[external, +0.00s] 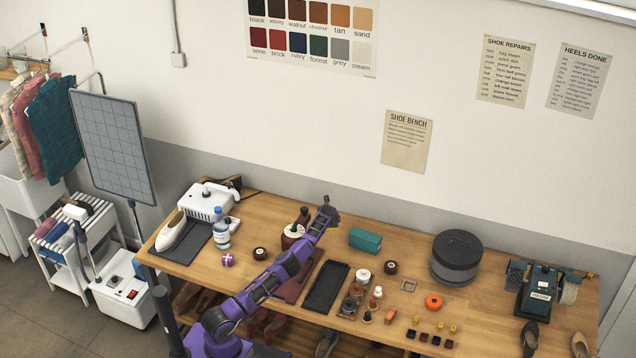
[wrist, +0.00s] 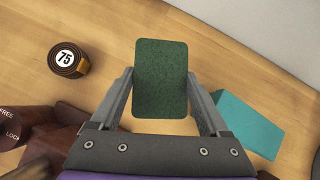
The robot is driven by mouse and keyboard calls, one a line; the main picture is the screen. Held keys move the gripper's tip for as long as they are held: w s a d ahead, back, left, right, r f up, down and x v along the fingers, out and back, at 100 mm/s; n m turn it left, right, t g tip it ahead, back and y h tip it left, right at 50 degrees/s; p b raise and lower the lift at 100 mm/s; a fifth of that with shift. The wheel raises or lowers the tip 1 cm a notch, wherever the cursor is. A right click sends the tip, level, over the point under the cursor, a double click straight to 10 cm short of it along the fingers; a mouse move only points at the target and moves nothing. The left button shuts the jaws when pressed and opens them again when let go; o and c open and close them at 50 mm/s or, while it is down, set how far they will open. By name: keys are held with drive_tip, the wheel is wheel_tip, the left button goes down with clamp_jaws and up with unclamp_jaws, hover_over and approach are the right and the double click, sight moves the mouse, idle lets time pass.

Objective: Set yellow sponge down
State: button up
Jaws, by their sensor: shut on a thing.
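My gripper (external: 327,208) is raised over the back middle of the workbench in the external view. In the wrist view my gripper (wrist: 170,95) is shut on a rounded rectangular block with a dark green, rough face, the sponge (wrist: 161,75). The green face is turned to the camera, and no yellow shows; its other sides are hidden. The fingers press its left and right edges. The wooden bench top (wrist: 110,35) lies beyond it.
A teal block (external: 365,240), also in the wrist view (wrist: 247,125), lies right of my gripper. A round tape marked 75 (wrist: 68,60) lies to the left. A dark round box (external: 456,258) stands further right. Bare wood shows between the teal block and this box.

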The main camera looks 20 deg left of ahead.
wheel_tip(320, 180, down, 9)
drive_tip(key=shift+r, duration=0.15)
idle(0.4)
drive_tip(key=o, duration=1.2)
drive_tip(key=shift+c, duration=0.2)
drive_tip(key=shift+s+d+r, duration=0.15)
drive_tip(key=shift+s+r, duration=0.05)
drive_tip(key=shift+r, duration=0.2)
drive_tip(key=v, duration=1.1)
